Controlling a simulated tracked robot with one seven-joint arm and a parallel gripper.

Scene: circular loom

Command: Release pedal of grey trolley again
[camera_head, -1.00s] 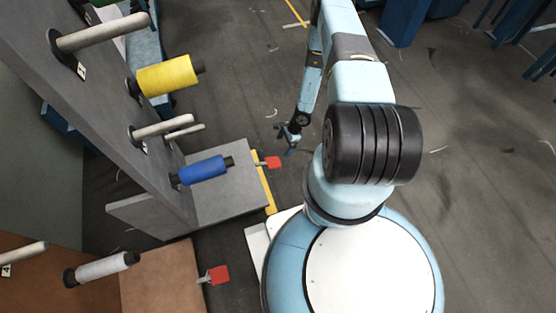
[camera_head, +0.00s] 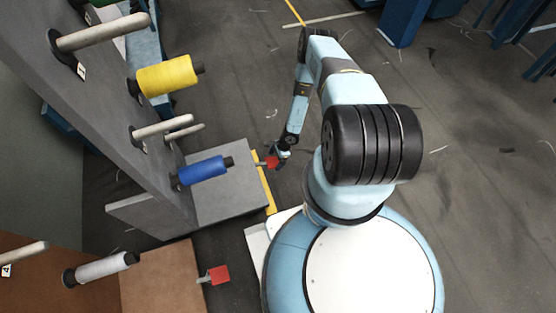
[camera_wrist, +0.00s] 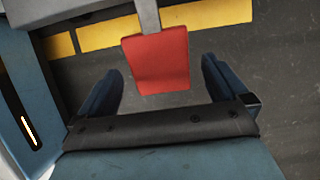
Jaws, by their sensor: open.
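The grey trolley (camera_head: 235,190) stands left of my base, with a yellow edge strip along its side. Its red pedal (camera_head: 272,162) sticks out on a short grey bar past that strip. In the wrist view the red pedal (camera_wrist: 158,62) lies between the two dark blue fingers of my gripper (camera_wrist: 160,82). The fingers are apart, with a gap on each side of the pedal. In the head view my gripper (camera_head: 280,160) is right at the pedal. Whether it touches the pedal cannot be told.
A brown trolley (camera_head: 160,280) with its own red pedal (camera_head: 219,275) stands at the lower left. The grey trolley's upright panel carries a yellow spool (camera_head: 167,76), a blue spool (camera_head: 203,170) and bare pegs. Open floor lies right of my arm.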

